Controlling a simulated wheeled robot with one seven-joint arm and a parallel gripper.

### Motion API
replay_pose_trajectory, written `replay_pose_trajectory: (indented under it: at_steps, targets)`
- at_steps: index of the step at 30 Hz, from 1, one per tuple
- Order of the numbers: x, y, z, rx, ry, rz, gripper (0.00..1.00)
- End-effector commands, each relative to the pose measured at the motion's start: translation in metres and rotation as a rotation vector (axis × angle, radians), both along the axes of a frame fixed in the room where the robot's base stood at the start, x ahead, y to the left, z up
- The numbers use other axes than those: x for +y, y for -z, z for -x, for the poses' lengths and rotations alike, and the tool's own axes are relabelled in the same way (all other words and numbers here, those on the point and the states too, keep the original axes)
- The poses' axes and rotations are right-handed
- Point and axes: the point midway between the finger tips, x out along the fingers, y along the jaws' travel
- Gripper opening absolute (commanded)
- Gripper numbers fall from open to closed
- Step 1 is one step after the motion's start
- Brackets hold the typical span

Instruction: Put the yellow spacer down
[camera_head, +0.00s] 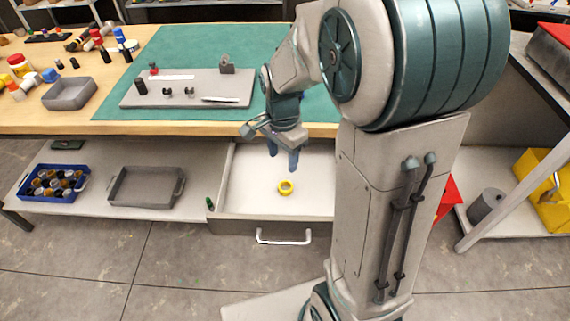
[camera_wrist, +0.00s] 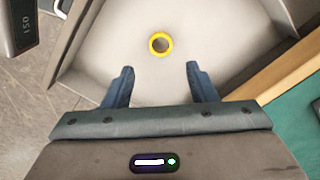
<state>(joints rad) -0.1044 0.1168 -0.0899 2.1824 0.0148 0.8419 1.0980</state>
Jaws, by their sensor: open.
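The yellow spacer (camera_head: 286,187) is a small ring lying flat on the white floor of the open drawer (camera_head: 245,195). In the wrist view the spacer (camera_wrist: 160,44) lies beyond my fingertips, apart from them and roughly centred between them. My gripper (camera_head: 283,160) is above the drawer with its blue fingers pointing down. In the wrist view my gripper (camera_wrist: 159,70) has its two fingers wide apart with nothing between them. My arm hides the right part of the drawer.
The drawer's handle (camera_head: 284,240) faces the front. A workbench with a green mat (camera_head: 200,48) and a grey fixture plate (camera_head: 187,97) is behind. On the lower shelf are a grey tray (camera_head: 147,205) and a blue crate (camera_head: 84,181) of parts. The drawer floor around the spacer is clear.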

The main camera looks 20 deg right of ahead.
Motion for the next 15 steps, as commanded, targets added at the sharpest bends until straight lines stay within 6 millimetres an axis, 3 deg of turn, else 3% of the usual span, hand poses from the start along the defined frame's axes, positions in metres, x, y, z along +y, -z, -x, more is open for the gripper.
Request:
replay_pose_trajectory:
  at_steps: [5, 15]
  targets:
    - [-0.001, -0.021, 0.019, -0.034, -0.15, -0.005, 0.52]
    - [-0.003, -0.065, 0.101, -0.154, -0.803, 0.049, 0.52]
